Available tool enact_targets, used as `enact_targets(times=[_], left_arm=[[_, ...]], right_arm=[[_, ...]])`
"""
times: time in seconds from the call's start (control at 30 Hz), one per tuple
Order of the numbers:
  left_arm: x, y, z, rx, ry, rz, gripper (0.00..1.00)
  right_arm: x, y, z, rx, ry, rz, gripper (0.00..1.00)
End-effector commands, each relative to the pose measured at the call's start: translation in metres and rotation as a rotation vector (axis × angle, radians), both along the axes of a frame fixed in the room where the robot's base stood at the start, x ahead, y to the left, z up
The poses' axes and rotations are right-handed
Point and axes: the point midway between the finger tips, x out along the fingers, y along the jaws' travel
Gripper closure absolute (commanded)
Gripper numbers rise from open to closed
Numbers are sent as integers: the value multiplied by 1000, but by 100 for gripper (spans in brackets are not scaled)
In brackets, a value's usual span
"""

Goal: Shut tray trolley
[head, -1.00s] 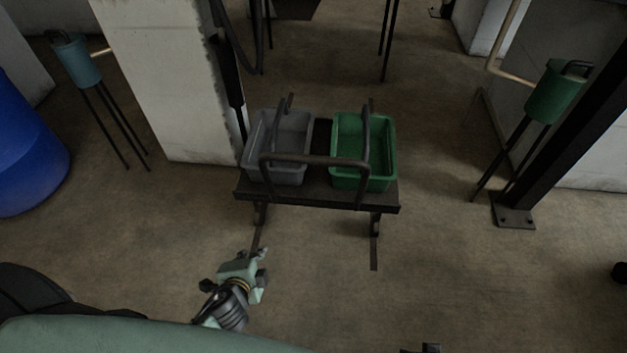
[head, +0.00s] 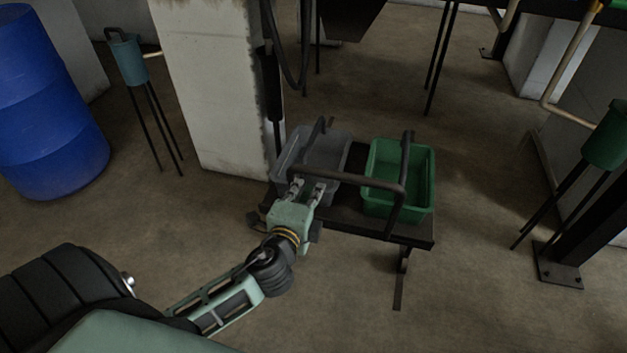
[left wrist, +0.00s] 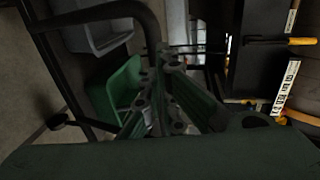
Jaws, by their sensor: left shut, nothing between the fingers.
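The tray trolley is a low dark platform (head: 410,236) with a dark tubular handle (head: 345,176) looping over it. A grey tray (head: 325,150) sits on its left half and a green tray (head: 420,180) on its right half. My left gripper (head: 307,190) is at the left end of the handle, in front of the grey tray; contact is unclear. It is shut and empty. In the left wrist view the fingers (left wrist: 160,95) show close to the green tray (left wrist: 118,88), with the handle (left wrist: 95,14) and grey tray (left wrist: 95,36) beyond. My right gripper is out of sight.
A pale concrete pillar (head: 215,90) stands just behind the trolley's left side. A blue barrel (head: 45,100) is at far left, and a teal can on a stand (head: 127,60) is beside the pillar. A dark post foot (head: 558,265) is at right. Floor in front is clear.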

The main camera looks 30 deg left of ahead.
Motion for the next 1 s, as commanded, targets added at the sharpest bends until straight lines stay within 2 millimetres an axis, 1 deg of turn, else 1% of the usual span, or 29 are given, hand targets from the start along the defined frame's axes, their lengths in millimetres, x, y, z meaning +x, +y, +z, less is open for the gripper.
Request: enact_targets(times=[0.03, 0.1, 0.2, 0.3, 0.43, 0.83, 0.93, 1.0], left_arm=[[10, 3, -2, 2, -3, 0, 100], [21, 6, -5, 2, -1, -1, 100], [34, 9, -8, 1, -1, -1, 100], [41, 11, -9, 0, 0, -1, 100], [45, 13, -10, -2, 2, -2, 100], [47, 13, -10, 0, 1, -1, 100], [53, 15, -10, 0, 0, -1, 100], [60, 17, -9, 0, -1, 0, 100]], right_arm=[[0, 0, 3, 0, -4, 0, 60], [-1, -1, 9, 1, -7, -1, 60], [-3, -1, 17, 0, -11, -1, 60], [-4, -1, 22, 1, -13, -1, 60], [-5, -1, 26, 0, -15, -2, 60], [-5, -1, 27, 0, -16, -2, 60], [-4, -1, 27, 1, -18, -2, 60], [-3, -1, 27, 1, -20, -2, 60]])
